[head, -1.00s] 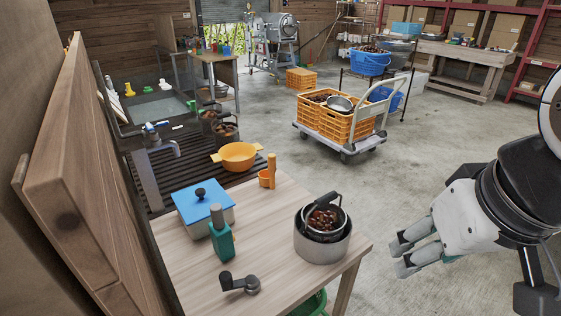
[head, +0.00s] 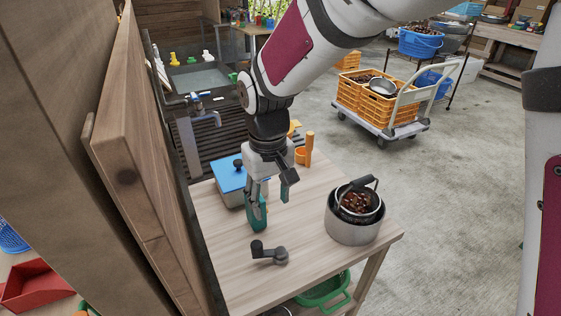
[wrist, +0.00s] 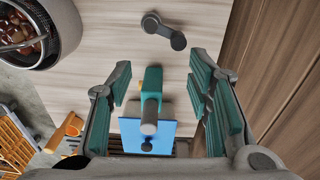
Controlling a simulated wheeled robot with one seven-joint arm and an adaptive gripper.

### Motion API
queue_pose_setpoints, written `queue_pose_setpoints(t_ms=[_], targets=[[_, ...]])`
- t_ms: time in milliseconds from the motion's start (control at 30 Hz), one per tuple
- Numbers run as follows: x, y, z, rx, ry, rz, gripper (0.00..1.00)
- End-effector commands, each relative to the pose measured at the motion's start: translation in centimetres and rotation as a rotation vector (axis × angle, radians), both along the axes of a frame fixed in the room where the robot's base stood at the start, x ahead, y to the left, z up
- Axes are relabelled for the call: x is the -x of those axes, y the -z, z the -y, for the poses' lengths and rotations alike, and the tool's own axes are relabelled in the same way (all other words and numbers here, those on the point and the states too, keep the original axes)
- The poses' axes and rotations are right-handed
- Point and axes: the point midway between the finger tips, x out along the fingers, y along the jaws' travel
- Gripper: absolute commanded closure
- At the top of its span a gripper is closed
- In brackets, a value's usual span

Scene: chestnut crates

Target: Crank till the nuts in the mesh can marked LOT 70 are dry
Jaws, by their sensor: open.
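A mesh can of brown nuts (head: 357,201) sits in a round steel pot (head: 352,232) on the right of the wooden table. Its dark handle stands up. The pot's rim also shows in the wrist view (wrist: 66,22). I cannot read any lot mark. A loose dark grey crank handle (head: 268,254) lies near the table's front left; the wrist view (wrist: 163,30) shows it beyond my fingertips. My gripper (head: 271,203) is open and points down over the table, above a teal bottle-like thing with a grey top (wrist: 151,85), which appears between its fingers in the wrist view.
A wooden board (head: 140,170) rises along the left. The table (head: 225,262) is bare around the crank. Orange crates on a trolley (head: 388,133) stand beyond.

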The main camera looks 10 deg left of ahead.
Motion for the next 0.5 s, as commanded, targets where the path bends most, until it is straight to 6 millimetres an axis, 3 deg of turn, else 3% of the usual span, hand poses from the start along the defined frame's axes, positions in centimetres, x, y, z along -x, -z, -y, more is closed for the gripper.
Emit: queue_pose_setpoints(t_ms=[100, 200, 500], targets=[[0.2, 2.5, -2.7, 0.018, -0.048, -0.021, 0.54], [0.3, 3.5, -3.7, 0.025, -0.067, -0.028, 0.54], [0.4, 6.6, -3.9, 0.029, -0.072, -0.034, 0.54]])
